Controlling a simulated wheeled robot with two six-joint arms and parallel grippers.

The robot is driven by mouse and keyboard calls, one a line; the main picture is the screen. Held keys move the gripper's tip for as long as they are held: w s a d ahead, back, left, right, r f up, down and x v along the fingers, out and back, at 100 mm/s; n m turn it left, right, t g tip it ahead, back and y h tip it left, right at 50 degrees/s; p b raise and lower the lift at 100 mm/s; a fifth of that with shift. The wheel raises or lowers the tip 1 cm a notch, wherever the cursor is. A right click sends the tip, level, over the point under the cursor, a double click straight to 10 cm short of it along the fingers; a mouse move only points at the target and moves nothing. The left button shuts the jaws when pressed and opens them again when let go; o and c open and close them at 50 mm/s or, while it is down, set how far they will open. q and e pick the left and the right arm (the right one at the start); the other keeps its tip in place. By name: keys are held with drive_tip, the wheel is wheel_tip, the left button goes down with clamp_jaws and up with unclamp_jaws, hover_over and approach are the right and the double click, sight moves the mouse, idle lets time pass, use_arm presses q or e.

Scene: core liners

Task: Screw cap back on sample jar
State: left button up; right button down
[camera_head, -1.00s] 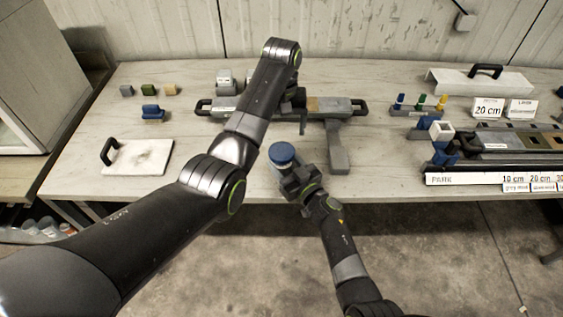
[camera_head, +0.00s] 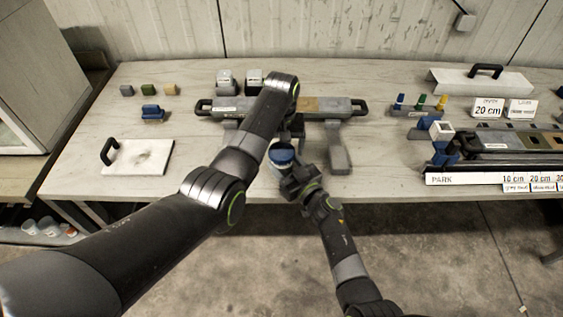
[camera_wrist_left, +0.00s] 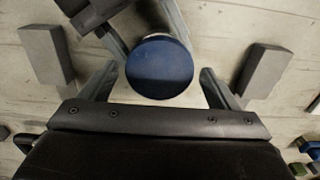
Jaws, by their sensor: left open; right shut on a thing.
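The sample jar (camera_head: 282,166) is upright in my right gripper (camera_head: 294,180), which is shut on it near the table's front edge. The round blue cap (camera_head: 281,155) sits on top of the jar; whether it is threaded tight cannot be told. In the left wrist view the cap (camera_wrist_left: 160,66) is a dark blue disc between the spread fingers of my left gripper (camera_wrist_left: 160,85), with gaps on both sides. My left gripper (camera_head: 289,137) is open just above and behind the cap in the head view, mostly hidden by its own arm.
A long grey fixture with black end handles (camera_head: 330,104) lies behind the jar, its grey feet (camera_head: 338,157) reaching forward. Two lidded containers (camera_head: 225,79) stand behind it. A white plate with a handle (camera_head: 140,157) lies at left, a labelled rack (camera_head: 495,180) at right.

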use_arm(q)
drive_tip(key=shift+f, duration=0.15)
drive_tip(key=shift+c, duration=0.3)
drive_tip(key=c, duration=1)
drive_tip(key=shift+o, duration=0.2)
drive_tip(key=o, duration=1.2)
drive_tip(key=shift+c, duration=0.2)
wheel_tip(320, 180, up, 12)
